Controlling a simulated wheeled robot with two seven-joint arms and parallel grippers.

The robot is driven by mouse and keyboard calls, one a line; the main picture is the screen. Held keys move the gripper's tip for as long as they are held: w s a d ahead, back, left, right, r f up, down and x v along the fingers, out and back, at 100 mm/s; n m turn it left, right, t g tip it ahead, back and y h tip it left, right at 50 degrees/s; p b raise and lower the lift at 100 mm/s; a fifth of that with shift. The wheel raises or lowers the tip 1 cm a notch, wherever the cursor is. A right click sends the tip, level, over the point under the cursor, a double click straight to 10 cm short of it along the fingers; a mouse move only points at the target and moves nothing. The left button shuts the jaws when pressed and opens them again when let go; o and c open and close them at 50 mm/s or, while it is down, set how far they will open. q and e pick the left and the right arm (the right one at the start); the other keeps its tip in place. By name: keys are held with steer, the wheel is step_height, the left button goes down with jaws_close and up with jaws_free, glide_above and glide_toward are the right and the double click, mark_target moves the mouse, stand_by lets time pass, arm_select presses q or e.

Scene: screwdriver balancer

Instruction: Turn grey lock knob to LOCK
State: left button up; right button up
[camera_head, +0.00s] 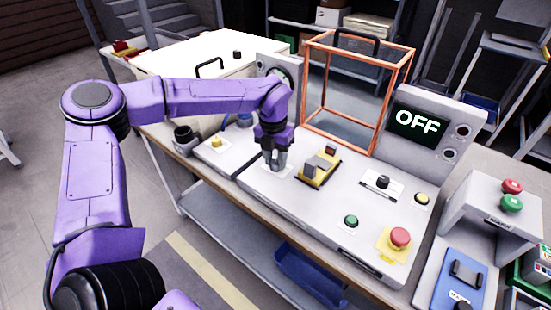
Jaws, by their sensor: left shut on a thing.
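My left gripper (273,165) points down onto a small pale plate (284,175) on the left part of the light grey control panel (262,189). Its fingers are closed around a small knob at that plate, which I take to be the grey lock knob. The fingers hide nearly all of the knob, so its pointer direction and the LOCK mark cannot be read. My right gripper is not in view.
A yellow fixture (318,170) stands close right of the gripper. Behind is an orange-framed clear guard (345,100). Further right are a black selector (383,182), green button (351,221), red emergency button (400,237) and a display reading OFF (417,121).

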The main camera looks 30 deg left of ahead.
mark_target(274, 161)
arm_select(q)
steer(key=shift+w+r, duration=0.1)
steer(key=shift+r, duration=0.05)
steer(key=o, duration=1)
steer(key=shift+o, duration=0.2)
step_height(274, 161, up, 10)
steer(key=shift+a+r, duration=0.25)
